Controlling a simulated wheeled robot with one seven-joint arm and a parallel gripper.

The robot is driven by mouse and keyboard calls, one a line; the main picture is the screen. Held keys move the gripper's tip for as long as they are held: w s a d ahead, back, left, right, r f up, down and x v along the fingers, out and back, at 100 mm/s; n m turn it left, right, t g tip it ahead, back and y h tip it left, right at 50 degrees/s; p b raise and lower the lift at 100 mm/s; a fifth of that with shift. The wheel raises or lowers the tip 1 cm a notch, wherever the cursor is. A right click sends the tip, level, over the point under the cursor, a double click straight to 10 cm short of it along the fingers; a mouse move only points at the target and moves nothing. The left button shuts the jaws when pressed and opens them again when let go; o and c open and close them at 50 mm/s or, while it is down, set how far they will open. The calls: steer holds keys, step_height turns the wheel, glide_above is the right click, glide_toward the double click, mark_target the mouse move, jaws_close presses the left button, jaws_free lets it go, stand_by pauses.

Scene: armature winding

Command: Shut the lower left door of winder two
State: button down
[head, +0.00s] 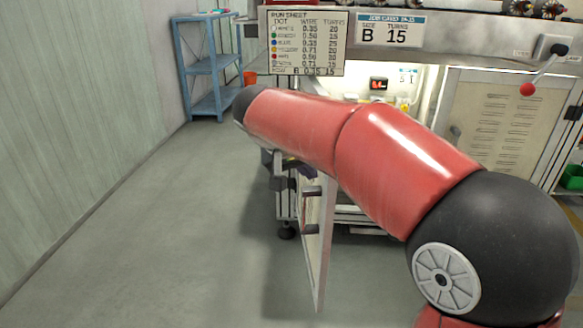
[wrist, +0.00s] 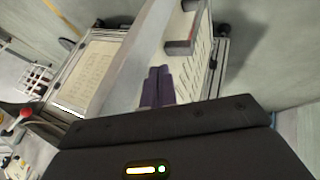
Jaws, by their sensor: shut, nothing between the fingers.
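The winder's lower left door (head: 320,245) stands open in the head view, swung out towards me and seen nearly edge-on. Two dark handle posts (head: 311,229) stick out from its left side. In the wrist view a pale door edge (wrist: 138,62) runs diagonally, with a handle (wrist: 182,47) near the top. My gripper (wrist: 159,72) shows as two purple fingers, shut together and empty, close beside that edge. I cannot tell whether they touch it. In the head view my red arm hides most of the gripper and part of the winder front.
A louvred cabinet door (head: 489,115) is on the right of the winder, with a red-knobbed lever (head: 527,89) above. A blue shelf rack (head: 207,68) stands at the back left by the wall. The floor (head: 170,230) left of the open door is clear.

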steer(key=shift+w+d, duration=0.1)
steer(key=shift+d, duration=0.5)
steer(key=shift+d, duration=0.1)
